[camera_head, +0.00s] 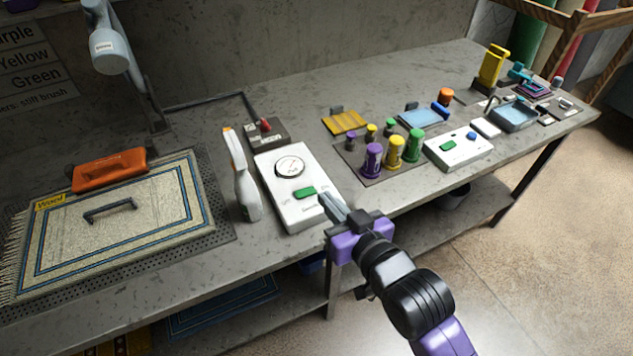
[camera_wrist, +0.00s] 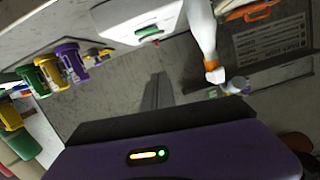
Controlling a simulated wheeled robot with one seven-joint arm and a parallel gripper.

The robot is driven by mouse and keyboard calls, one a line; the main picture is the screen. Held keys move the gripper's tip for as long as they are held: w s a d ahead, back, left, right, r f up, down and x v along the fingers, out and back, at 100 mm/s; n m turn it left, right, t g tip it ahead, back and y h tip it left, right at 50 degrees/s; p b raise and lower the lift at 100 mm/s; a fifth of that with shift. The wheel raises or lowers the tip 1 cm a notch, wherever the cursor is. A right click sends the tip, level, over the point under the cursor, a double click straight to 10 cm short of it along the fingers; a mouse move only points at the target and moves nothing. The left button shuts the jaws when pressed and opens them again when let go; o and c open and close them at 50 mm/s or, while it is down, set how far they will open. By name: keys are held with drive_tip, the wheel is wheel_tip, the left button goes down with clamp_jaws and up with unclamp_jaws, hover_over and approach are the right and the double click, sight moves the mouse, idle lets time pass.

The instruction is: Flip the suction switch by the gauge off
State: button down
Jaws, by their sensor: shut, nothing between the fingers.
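The suction unit (camera_head: 292,190) is a white box on the bench with a round gauge (camera_head: 290,167) on its upper part. Below the gauge is the green suction switch (camera_head: 304,192), a rocker set across the box's face. In the wrist view the white box (camera_wrist: 128,20) is at the top, with the green switch (camera_wrist: 148,32) near its edge. My gripper (camera_head: 328,203) is shut and empty, with its fingertips just right of the switch at the box's right edge. I cannot tell whether they touch the box. The gripper fingers (camera_wrist: 157,92) also show in the wrist view.
A white and orange spray bottle (camera_head: 243,180) stands close left of the box. A small box with a red knob (camera_head: 266,128) is behind it. Purple, yellow and green bottles (camera_head: 394,152) stand to the right. A rug (camera_head: 110,225) lies at left.

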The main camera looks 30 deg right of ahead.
drive_tip(key=shift+s+f, duration=0.1)
drive_tip(key=shift+f, duration=0.2)
drive_tip(key=p, duration=0.2)
hover_over(306, 202)
wheel_tip(306, 202, down, 2)
drive_tip(key=shift+d+f, duration=0.1)
drive_tip(key=shift+d, duration=0.05)
wheel_tip(306, 202, down, 3)
drive_tip(key=shift+r, duration=0.2)
drive_tip(key=shift+a+f, duration=0.2)
drive_tip(key=shift+f, duration=0.6)
